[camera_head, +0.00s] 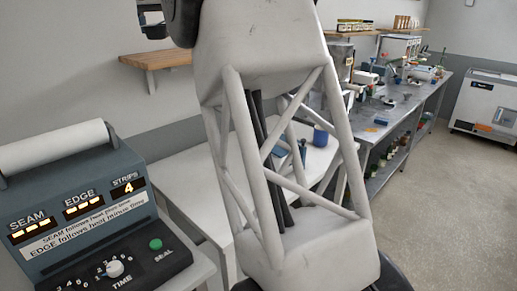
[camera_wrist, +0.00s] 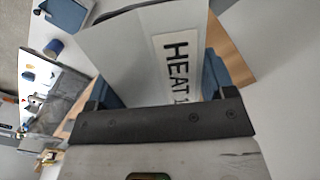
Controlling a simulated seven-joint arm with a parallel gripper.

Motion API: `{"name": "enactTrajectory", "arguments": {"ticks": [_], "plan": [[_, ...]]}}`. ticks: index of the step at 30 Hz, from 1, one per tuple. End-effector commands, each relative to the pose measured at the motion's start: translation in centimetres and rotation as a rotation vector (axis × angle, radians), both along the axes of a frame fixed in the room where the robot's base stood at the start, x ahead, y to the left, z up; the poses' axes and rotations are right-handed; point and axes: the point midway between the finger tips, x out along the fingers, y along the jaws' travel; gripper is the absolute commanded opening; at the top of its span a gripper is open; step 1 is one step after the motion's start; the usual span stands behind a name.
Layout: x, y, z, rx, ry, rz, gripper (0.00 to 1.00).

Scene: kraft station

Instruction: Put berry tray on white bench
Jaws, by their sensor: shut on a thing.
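The white bench (camera_head: 180,190) stands behind my arm in the head view, partly covered by it. My gripper (camera_wrist: 160,85) shows in the wrist view, with blue fingers on either side of a pale grey panel-like thing (camera_wrist: 120,55). It is shut on this thing, which carries a white label reading "HEAT" and part of another character. I cannot tell whether it is the berry tray; no berries show.
A blue cup (camera_head: 320,136) stands on the bench; it also shows in the wrist view (camera_wrist: 53,47). A sealing machine (camera_head: 80,200) is at the near left. A wooden shelf (camera_head: 155,60) is on the wall. A cluttered steel bench (camera_head: 405,110) runs along the right.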

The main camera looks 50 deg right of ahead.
Motion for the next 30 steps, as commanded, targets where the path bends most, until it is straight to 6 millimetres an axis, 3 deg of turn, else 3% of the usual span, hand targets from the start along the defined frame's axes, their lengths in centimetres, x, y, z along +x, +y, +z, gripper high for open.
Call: {"name": "enactTrajectory", "arguments": {"ticks": [9, 19, 24, 30], "plan": [[-5.1, -7.7, 1.1, -0.001, -0.002, -0.173, 0.49], [-9.3, -12.6, 0.0, -0.001, -0.001, -0.324, 0.49], [-11.2, -14.3, -2.8, 0.0, 0.002, -0.414, 0.49], [-12.1, -14.1, -8.0, 0.0, 0.002, -0.495, 0.49]]}}
